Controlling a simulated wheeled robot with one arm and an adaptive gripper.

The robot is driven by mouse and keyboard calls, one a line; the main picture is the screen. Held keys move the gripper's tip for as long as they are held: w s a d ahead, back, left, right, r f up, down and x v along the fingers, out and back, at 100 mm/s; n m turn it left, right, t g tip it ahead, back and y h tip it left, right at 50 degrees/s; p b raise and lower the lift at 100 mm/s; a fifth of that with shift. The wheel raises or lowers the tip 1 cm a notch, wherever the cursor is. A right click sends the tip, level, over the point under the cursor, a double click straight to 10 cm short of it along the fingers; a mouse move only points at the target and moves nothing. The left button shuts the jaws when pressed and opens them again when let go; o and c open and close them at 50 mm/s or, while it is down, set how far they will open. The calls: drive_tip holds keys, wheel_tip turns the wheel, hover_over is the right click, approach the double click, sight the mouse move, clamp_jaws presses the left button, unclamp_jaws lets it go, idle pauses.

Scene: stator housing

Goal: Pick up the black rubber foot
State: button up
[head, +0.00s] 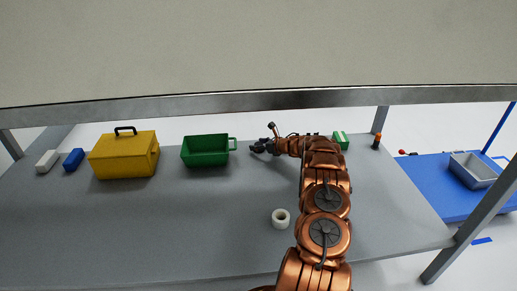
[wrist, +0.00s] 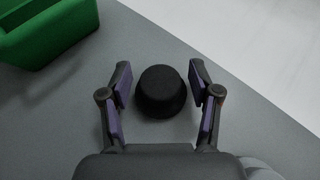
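The black rubber foot (wrist: 161,92) is a round, dark piece on the grey table, seen in the wrist view. My gripper (wrist: 159,88) is open, with one finger on each side of the foot. In the head view my gripper (head: 256,149) is low over the far part of the table, to the right of the green bin. The foot cannot be told apart from my dark gripper there.
The green bin (head: 205,151) stands left of my gripper; its corner shows in the wrist view (wrist: 45,30). A yellow toolbox (head: 123,158), blue block (head: 73,159) and white block (head: 47,161) are farther left. A white ring (head: 281,219) lies nearer. The table's (head: 150,225) far edge is close.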

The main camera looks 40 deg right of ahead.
drive_tip(key=shift+f, duration=0.1)
drive_tip(key=c, duration=1)
drive_tip(key=shift+s, duration=0.1)
